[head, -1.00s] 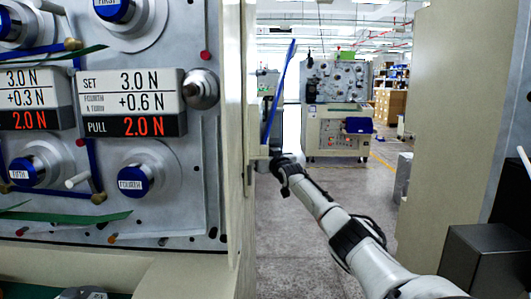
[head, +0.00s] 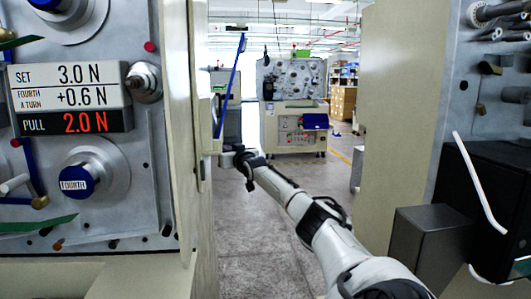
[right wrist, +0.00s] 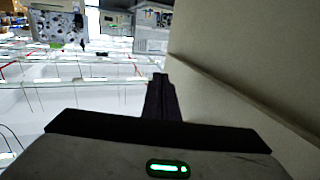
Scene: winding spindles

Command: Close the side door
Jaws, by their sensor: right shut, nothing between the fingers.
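The left machine's cream side (head: 203,235) faces the aisle in the head view, seen nearly edge-on. I cannot make out the side door's outline or how far it stands open. A slanted blue-edged strip (head: 231,85) rises beside this side, at its far end. My right gripper (head: 232,155) is at the far end of the outstretched right arm, close to the strip's lower end. Its fingers are shut and empty; contact with anything is unclear. In the right wrist view the dark fingers (right wrist: 160,98) lie beside a plain cream panel (right wrist: 240,65). My left gripper is out of view.
A tall cream panel (head: 398,110) bounds the aisle on the right, with a grey box (head: 432,245) and machine parts in front. Another machine (head: 292,105) stands far back. The grey floor (head: 265,240) between is clear. Spindle knobs (head: 90,180) face me at left.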

